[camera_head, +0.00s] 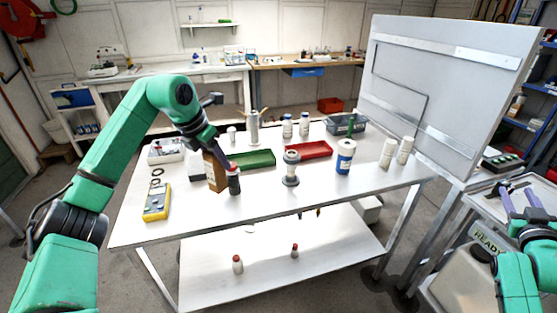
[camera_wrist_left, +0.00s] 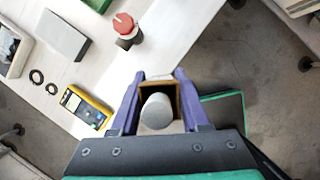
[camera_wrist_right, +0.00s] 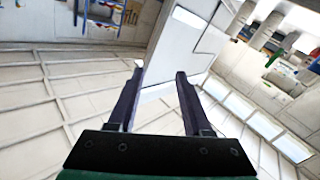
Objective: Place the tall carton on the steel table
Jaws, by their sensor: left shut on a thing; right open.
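My left gripper (camera_head: 211,152) is shut on the tall brown carton (camera_head: 215,172), which it holds upright over the left part of the white-topped table (camera_head: 270,205). In the left wrist view the carton (camera_wrist_left: 145,90) sits between the purple fingers, with a pale round shape within its square rim. Whether its base touches the tabletop cannot be told. My right gripper (camera_head: 517,190) is open and empty, at the far right by a smaller grey metal-look table (camera_head: 476,203).
A yellow multimeter (camera_head: 156,203) lies left of the carton. The front tabletop strip is mostly clear. A large grey panel (camera_head: 450,70) rises at right.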

